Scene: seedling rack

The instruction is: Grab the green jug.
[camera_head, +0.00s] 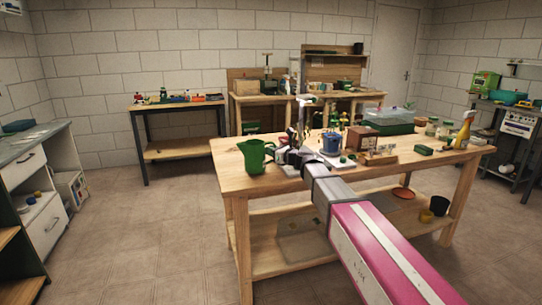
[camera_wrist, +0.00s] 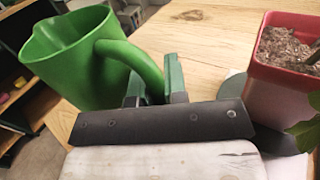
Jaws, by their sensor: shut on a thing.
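The green jug (camera_head: 256,156) stands upright at the left end of the wooden workbench (camera_head: 225,158) in the head view. In the wrist view the jug (camera_wrist: 75,62) fills the upper left, with its curved handle (camera_wrist: 132,58) towards me. My gripper (camera_wrist: 155,88) has one finger on each side of the lower part of the handle and is shut on it. In the head view my gripper (camera_head: 281,155) is at the jug's right side, small and partly hidden by my wrist. The jug's base is cut off in the wrist view.
A red pot with soil and a plant (camera_wrist: 290,65) stands close on the right of my gripper. A blue pot (camera_head: 331,142), a wooden box (camera_head: 359,139) and a spray bottle (camera_head: 463,133) stand farther right on the bench. Open floor lies left of the bench.

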